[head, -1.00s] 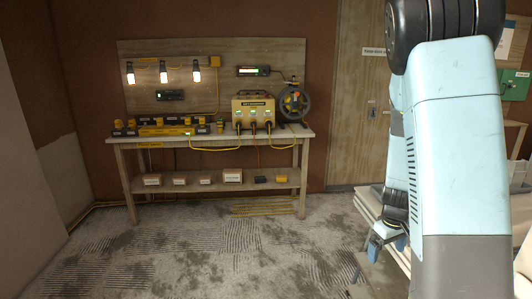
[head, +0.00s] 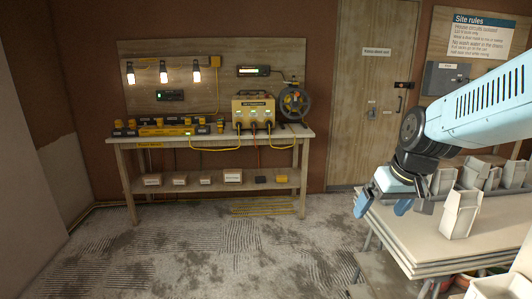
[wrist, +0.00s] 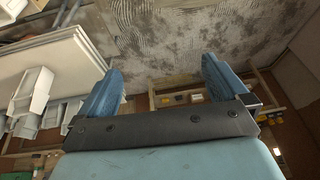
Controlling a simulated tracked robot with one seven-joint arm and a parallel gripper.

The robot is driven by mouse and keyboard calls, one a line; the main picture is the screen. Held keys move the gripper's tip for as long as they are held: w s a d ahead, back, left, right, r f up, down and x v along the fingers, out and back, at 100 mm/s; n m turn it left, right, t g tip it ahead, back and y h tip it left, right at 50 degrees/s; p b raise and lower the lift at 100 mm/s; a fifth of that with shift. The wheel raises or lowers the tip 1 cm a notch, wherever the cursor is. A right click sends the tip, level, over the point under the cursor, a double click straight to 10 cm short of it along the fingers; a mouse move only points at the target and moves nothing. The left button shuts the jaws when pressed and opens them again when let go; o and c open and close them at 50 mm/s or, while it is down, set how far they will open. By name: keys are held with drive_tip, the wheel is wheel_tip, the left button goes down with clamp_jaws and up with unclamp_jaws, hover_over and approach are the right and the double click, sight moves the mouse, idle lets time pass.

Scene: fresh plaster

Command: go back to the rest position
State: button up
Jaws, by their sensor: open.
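My gripper (head: 383,204) is in the right half of the head view, at the left end of my pale blue arm. It hangs in the air by the left edge of a stack of pale boards (head: 410,232), with its blue fingers pointing down and left. In the wrist view my gripper (wrist: 163,82) shows two blue fingers spread wide apart, with nothing between them. It is open and empty. Part of my arm runs out of the head view at the right.
Several grey-white open containers (head: 461,214) stand on the boards, close right of my gripper. A wooden workbench (head: 215,140) with chargers and a yellow transformer box (head: 253,108) stands at the back wall. A door (head: 365,150) is behind.

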drive_tip(key=s+a+r+m+t+h, duration=0.1)
drive_tip(key=s+a+r, duration=0.1)
drive_tip(key=s+r, duration=0.4)
drive_tip(key=s, duration=0.3)
drive_tip(key=shift+a+r+t, duration=0.15)
drive_tip(key=shift+a+t, duration=0.05)
drive_tip(key=shift+t, duration=0.1)
